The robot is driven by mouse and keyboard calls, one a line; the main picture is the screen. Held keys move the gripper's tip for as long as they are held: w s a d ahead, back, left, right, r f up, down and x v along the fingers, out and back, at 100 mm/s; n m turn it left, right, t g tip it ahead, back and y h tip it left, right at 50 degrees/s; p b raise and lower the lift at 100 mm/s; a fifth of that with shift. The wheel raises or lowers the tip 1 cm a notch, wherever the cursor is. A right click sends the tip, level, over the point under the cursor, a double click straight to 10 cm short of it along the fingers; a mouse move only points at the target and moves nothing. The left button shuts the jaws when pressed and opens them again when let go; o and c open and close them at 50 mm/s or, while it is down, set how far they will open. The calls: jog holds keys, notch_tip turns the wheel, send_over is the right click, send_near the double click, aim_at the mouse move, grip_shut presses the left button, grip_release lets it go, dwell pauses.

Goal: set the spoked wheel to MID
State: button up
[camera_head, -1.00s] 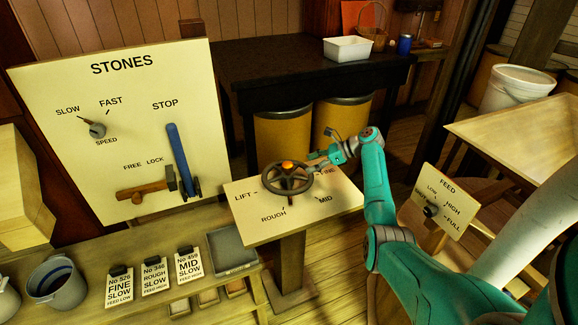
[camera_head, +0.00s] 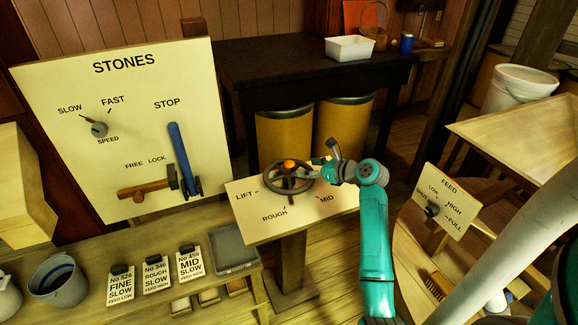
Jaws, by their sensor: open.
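The dark spoked wheel (camera_head: 288,180) lies on a cream-topped stand (camera_head: 255,227). An orange knob (camera_head: 289,163) sits on its far side. LIFT is at the left of the plate, ROUGH at the near left and MID (camera_head: 327,199) at the near right. The FINE label is hidden behind my arm. A small dark mark shows at the wheel's near edge, between ROUGH and MID; I cannot tell if it is a pointer. My gripper (camera_head: 323,163) is open, just right of the wheel and its knob, with nothing in it. Contact with the rim cannot be told.
A STONES board (camera_head: 140,85) with a speed knob, blue STOP lever (camera_head: 180,155) and wooden lock handle stands at left. Cards and a bucket (camera_head: 57,282) are on the front bench. A FEED panel (camera_head: 444,200) stands at right. Drums and a dark table are behind the wheel.

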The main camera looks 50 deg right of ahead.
aim_at(292, 166)
jog(key=x, duration=0.9)
jog(key=shift+w+f, duration=0.15)
jog(key=shift+w, duration=0.15)
jog(key=shift+c, duration=0.3)
grip_shut()
